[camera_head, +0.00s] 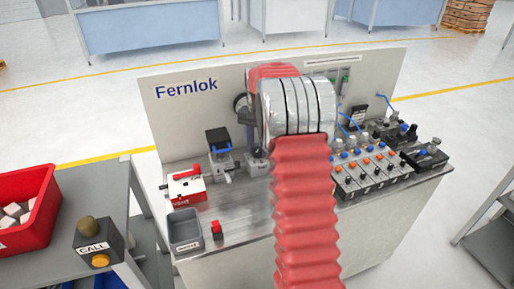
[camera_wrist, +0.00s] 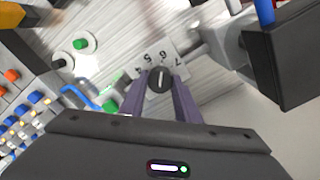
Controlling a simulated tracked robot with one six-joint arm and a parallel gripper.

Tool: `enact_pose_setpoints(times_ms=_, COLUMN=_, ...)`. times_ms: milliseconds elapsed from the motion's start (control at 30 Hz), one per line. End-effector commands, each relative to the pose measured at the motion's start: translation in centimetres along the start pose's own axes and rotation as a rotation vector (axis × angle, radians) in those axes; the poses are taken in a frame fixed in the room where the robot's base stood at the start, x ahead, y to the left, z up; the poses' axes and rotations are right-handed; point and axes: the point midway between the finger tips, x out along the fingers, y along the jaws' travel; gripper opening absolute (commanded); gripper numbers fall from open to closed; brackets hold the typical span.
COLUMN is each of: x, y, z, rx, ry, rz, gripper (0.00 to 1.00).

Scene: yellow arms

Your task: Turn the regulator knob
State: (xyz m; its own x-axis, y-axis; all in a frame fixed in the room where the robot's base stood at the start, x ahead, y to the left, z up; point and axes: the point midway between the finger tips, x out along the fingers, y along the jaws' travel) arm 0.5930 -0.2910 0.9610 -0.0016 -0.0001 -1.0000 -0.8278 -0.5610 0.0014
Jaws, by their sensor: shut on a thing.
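The regulator knob (camera_wrist: 159,80) is small, round and dark with a pale pointer line. It shows in the wrist view in front of a light dial plate (camera_wrist: 163,56) marked 4, 5, 6 and 7. The pointer line appears to lie roughly towards the 6. My gripper (camera_wrist: 160,88) has its two dark purple fingers on either side of the knob, shut on it. In the head view my red ribbed arm covers the middle of the panel, and the knob and fingertips are hidden behind it.
The workbench panel marked Fernlok (camera_head: 185,89) stands behind. A grey tray (camera_head: 184,231), a red-and-white box (camera_head: 184,188) and a block of coloured knobs (camera_head: 372,170) sit on the bench. A red bin (camera_head: 25,210) and a call button box (camera_head: 97,243) are at left.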

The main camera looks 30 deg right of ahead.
Motion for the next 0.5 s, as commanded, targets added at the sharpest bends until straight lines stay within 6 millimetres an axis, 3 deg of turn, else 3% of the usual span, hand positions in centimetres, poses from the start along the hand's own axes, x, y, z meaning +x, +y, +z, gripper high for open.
enact_pose_setpoints(times_ms=500, x=-0.08, y=-0.22, z=0.02, rx=-0.072, ry=0.002, rz=-0.004, gripper=0.07)
